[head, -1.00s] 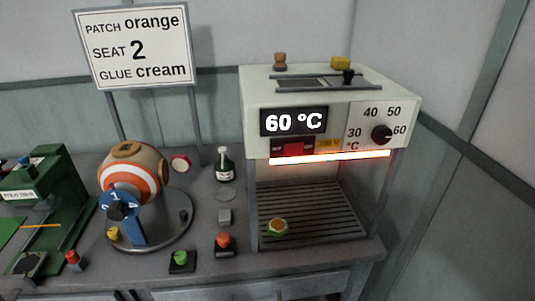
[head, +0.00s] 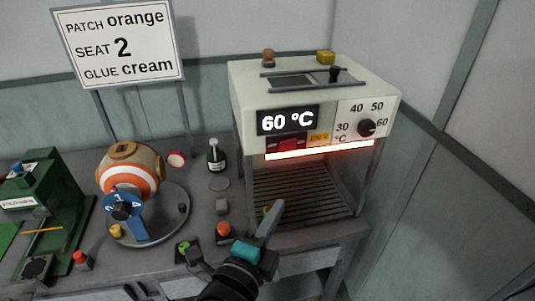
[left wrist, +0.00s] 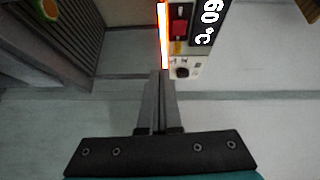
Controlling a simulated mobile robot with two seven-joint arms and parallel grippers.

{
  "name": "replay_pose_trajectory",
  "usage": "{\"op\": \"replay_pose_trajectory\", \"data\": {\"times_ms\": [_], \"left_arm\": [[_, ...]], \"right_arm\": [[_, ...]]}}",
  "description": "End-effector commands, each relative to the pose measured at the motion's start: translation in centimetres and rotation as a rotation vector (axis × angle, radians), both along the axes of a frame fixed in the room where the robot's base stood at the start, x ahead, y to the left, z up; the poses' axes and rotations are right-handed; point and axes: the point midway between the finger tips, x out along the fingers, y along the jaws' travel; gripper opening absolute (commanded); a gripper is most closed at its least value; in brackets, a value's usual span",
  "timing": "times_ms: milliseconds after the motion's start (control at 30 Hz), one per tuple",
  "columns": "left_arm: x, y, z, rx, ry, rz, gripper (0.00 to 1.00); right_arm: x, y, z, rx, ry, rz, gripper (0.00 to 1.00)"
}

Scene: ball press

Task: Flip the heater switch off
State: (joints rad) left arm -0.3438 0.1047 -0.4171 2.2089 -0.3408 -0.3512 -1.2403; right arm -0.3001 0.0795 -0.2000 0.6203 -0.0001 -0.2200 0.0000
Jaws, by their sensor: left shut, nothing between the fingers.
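The heater (head: 315,105) is a cream box whose display (head: 288,119) reads 60 °C. Its red switch (head: 289,146) sits under the display, above the glowing orange-white bar (head: 320,150). The left wrist view shows the red switch (left wrist: 180,25) and the bar (left wrist: 163,30) at the top. My left gripper (head: 276,207) is shut and empty, in front of the heater's open bay and below the switch, apart from it. Its fingers (left wrist: 161,76) are together in the left wrist view. My right gripper is not in view.
A dial (head: 367,127) is at the heater's right front. A slatted tray (head: 330,195) lies in the bay, with a small green-orange piece (left wrist: 45,10) on it. Left stand a striped ball (head: 130,175) on a round base, a bottle (head: 215,158), buttons and a green press (head: 45,195).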

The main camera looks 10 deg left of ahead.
Motion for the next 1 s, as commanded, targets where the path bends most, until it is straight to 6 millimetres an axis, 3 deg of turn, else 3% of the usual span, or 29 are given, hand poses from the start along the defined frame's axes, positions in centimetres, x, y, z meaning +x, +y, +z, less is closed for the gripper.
{"op": "replay_pose_trajectory", "data": {"times_ms": [33, 167, 633, 1000], "left_arm": [[-0.2, 0.0, 1.4, 0.01, -0.027, -0.002, 0.0], [-0.4, 0.0, 2.9, 0.028, -0.063, -0.002, 0.0], [0.0, -0.1, 3.2, 0.031, -0.07, -0.001, 0.0], [4.8, -1.6, 3.3, 0.029, -0.07, -0.001, 0.0]], "right_arm": [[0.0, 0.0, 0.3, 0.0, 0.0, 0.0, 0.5], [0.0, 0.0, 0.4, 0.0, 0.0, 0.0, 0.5], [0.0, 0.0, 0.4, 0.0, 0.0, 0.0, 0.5], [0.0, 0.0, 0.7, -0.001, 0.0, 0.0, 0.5]]}}
